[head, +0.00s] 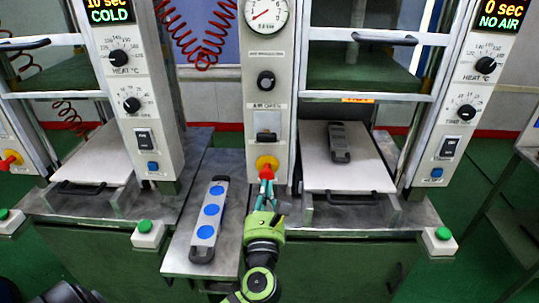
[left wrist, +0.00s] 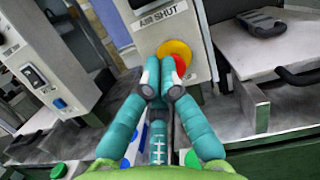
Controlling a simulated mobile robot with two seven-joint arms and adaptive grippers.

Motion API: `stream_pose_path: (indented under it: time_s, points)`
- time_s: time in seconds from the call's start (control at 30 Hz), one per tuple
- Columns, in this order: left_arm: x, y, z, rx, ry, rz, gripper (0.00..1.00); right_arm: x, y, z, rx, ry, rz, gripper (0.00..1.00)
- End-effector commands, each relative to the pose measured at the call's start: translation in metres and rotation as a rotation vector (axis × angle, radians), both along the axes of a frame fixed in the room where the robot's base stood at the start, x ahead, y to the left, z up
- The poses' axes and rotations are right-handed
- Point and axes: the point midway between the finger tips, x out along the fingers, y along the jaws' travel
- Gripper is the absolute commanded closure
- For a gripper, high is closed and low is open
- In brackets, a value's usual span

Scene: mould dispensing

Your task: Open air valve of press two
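The air valve is a red handle on a yellow disc (head: 267,163), low on the middle panel. It also shows in the left wrist view (left wrist: 175,52), under an "AIR SHUT" label (left wrist: 158,14). My left gripper (head: 267,178) is right at the valve, its teal fingers pointing up at the red handle. In the left wrist view its fingertips (left wrist: 160,76) are close together in front of the disc and partly hide it; red shows beside the right-hand tip. I cannot tell whether they hold the handle. The right-hand press's display (head: 500,14) reads "0 sec NO AIR". My right gripper is not in view.
The panel carries a gauge (head: 267,14), a black knob (head: 266,81) and an "AIR OPEN" label (head: 267,106). A plate with a grey mould (head: 340,142) sits right. A grey mould with blue discs (head: 209,212) lies left of my arm. Green buttons (head: 444,234) stand at the front.

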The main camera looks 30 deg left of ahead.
Motion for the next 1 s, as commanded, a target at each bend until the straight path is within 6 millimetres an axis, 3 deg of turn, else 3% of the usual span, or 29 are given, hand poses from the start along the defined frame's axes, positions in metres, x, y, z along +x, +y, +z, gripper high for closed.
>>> stream_pose_path:
  time_s: [0.13, 0.53, 1.0]
  points:
    - [0.004, -0.004, 0.008, 0.088, 0.01, 0.003, 1.0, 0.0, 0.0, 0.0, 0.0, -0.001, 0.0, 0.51]
    - [0.008, -0.001, 0.01, 0.089, 0.011, 0.005, 1.0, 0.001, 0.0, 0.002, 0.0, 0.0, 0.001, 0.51]
    - [0.071, 0.039, 0.03, 0.087, 0.011, 0.006, 1.0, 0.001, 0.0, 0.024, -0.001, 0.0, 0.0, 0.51]
